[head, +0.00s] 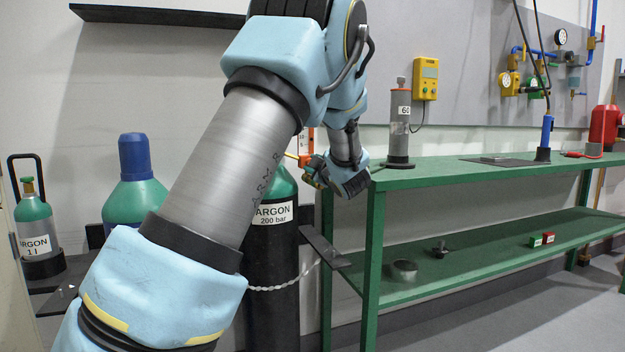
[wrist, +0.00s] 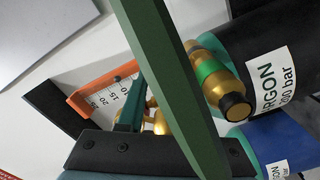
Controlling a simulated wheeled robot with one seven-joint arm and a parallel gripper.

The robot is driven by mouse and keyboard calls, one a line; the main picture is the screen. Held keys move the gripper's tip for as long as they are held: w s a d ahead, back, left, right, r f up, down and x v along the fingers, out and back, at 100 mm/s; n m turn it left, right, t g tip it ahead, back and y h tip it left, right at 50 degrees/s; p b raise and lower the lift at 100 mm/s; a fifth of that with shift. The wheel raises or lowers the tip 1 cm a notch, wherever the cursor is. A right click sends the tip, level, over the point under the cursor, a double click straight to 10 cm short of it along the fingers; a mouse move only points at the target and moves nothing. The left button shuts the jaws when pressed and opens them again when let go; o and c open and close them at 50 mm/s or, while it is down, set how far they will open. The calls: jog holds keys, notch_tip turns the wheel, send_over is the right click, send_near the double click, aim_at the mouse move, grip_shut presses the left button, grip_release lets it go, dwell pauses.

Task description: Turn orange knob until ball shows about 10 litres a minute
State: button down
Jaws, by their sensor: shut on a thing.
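The gas regulator (wrist: 218,85) with brass body and green band sits at the argon cylinder (head: 270,248). My gripper (head: 316,173) is at the regulator on the cylinder's top, shut on what I take to be the orange knob. The knob itself is hidden by the gripper.
A green bench (head: 440,174) stands just right of my gripper. A grey cylinder on a stand (head: 398,135) is on its near end. A blue-topped cylinder (head: 134,185) and a small argon bottle (head: 34,225) stand at left. A dark green bar (wrist: 165,80) crosses the wrist view.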

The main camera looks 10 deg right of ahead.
jog(key=n+b, duration=0.3)
jog(key=shift+f, duration=0.3)
jog(key=shift+r+n+b, duration=0.15)
jog(key=shift+n+b, duration=0.55)
jog(key=shift+b, duration=0.25)
jog(key=shift+r, duration=0.1)
jog(key=c, duration=0.6)
grip_release()
